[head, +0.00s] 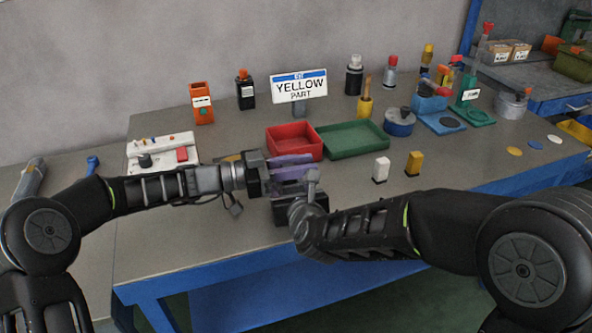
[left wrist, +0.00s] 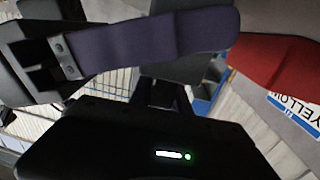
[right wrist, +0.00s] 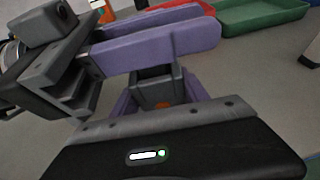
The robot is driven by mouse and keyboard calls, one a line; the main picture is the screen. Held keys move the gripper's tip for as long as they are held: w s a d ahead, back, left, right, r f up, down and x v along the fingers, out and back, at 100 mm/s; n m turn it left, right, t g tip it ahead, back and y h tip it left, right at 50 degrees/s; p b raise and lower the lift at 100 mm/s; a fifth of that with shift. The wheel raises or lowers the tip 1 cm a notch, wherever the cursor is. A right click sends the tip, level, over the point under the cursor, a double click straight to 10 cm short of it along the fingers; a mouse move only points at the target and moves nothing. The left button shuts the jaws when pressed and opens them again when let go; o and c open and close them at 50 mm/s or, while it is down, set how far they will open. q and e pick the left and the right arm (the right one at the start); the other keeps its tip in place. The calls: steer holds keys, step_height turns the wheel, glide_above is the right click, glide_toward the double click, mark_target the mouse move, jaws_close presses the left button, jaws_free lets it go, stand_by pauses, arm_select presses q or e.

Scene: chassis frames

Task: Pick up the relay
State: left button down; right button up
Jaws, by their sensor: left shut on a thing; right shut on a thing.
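My left gripper (head: 306,166) and my right gripper (head: 288,184) meet close together above the table's front part, in front of the red tray. A dark grey block with an orange spot (right wrist: 152,82) sits between the right gripper's purple fingers, partly hidden. A dark grey face (left wrist: 186,62) also shows between the left gripper's fingers. Both grippers look shut on this block. I cannot tell whether it is the relay. A white block (head: 381,170) and a yellow block (head: 413,163) stand upright on the table, right of the grippers.
A red tray (head: 293,139) and a green tray (head: 354,139) lie just behind the grippers. A sign reading "YELLOW PART" (head: 299,86) stands behind them. A white fixture (head: 163,152) is at left. Bottles and tools line the back. The table's front right is mostly clear.

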arm_select(q)
step_height(320, 180, up, 10)
stand_by(0.5)
stand_by(0.3)
arm_select(e)
steer(key=o, duration=1.6)
steer(key=shift+s, duration=0.1)
steer(key=v, duration=1.2)
steer(key=shift+f, duration=0.1)
arm_select(q)
steer(key=shift+s, duration=0.1)
